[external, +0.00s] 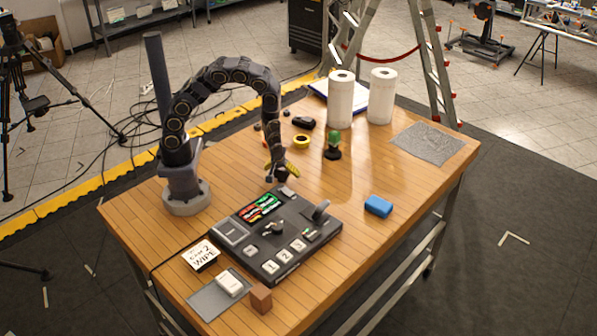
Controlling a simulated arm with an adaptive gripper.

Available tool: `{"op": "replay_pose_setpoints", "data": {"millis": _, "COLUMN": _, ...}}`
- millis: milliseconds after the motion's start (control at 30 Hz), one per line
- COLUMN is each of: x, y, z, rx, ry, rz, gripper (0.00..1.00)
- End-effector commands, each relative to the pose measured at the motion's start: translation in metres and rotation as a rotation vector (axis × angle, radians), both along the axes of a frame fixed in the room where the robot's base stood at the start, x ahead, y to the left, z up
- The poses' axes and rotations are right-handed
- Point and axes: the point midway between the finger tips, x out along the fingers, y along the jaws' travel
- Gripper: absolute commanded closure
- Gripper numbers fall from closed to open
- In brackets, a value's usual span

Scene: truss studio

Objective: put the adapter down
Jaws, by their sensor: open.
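My gripper (279,178) points down just above the far edge of the black switch panel (273,270). It is open. A small pale grey piece (288,191) lies right below and beside the fingertips, at the panel's far edge; it may be the adapter, but it is too small to tell. I cannot tell whether the fingers touch it. A white block (230,284) lies on a grey mat (205,299) at the table's near left. A yellow-marked part (292,169) shows at the gripper's right side.
The panel carries a lever (320,211) and several keys. A card (201,255) and brown cube (261,298) stand near it. A blue sponge (378,206) lies right.

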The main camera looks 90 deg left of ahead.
Motion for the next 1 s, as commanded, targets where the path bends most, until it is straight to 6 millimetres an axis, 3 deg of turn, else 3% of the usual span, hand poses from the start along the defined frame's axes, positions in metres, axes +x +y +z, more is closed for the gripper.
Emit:
{"op": "replay_pose_setpoints", "data": {"millis": 167, "x": 0.0, "y": -0.002, "z": 0.008, "rx": 0.002, "ry": -0.001, "rz": -0.001, "gripper": 0.08}}
{"op": "replay_pose_setpoints", "data": {"millis": 733, "x": -0.012, "y": -0.032, "z": 0.094, "rx": 0.001, "ry": -0.004, "rz": -0.002, "gripper": 0.08}}
{"op": "replay_pose_setpoints", "data": {"millis": 1000, "x": -0.016, "y": -0.039, "z": 0.114, "rx": 0.001, "ry": -0.001, "rz": -0.001, "gripper": 0.08}}
